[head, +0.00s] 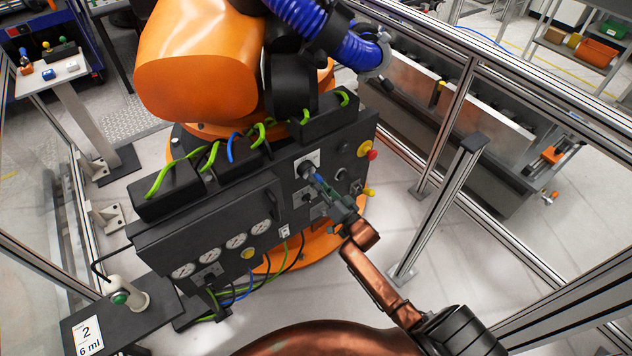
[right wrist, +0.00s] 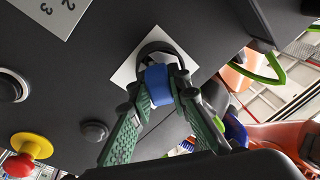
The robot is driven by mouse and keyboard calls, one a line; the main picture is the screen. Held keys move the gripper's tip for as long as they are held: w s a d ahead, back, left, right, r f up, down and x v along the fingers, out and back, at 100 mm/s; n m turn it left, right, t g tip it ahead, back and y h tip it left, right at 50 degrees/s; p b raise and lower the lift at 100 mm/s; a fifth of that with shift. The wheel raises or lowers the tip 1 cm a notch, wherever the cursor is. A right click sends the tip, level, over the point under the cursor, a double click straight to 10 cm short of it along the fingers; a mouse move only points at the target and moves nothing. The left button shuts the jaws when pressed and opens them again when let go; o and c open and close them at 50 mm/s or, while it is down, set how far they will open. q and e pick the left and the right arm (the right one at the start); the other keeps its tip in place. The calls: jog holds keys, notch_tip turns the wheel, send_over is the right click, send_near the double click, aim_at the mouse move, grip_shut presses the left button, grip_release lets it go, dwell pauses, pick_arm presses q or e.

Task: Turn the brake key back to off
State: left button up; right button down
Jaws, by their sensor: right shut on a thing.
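The brake key has a blue head (right wrist: 158,86) and sits in a round dark lock on a white square plate (right wrist: 125,74) in the right wrist view. The plate also shows on the dark control panel (head: 277,190) in the head view (head: 299,160). My right gripper (right wrist: 160,92) is shut on the blue key head, with its green finger pads on both sides. In the head view my right gripper (head: 322,183) reaches the panel from the lower right. The key's exact angle is hard to tell. My left gripper is not in view.
A red button on a yellow base (right wrist: 25,155) is on the panel near the key; it also shows in the head view (head: 371,154). Gauges (head: 235,241) and cables line the panel. An orange robot arm (head: 200,60) stands behind it. Metal posts (head: 440,210) stand to the right.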

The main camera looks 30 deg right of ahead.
jog(key=n+y, duration=0.1)
jog(key=n, duration=0.3)
jog(key=shift+d, duration=0.1)
jog(key=shift+n, duration=0.3)
jog(key=n+p, duration=0.1)
jog(key=n, duration=0.2)
jog(key=shift+d+r+g, duration=0.1)
jog(key=shift+r+g, duration=0.05)
jog(key=shift+g, duration=0.25)
jog(key=c, duration=1.7)
grip_release()
jog(key=shift+c, duration=0.2)
jog(key=shift+s, duration=0.1)
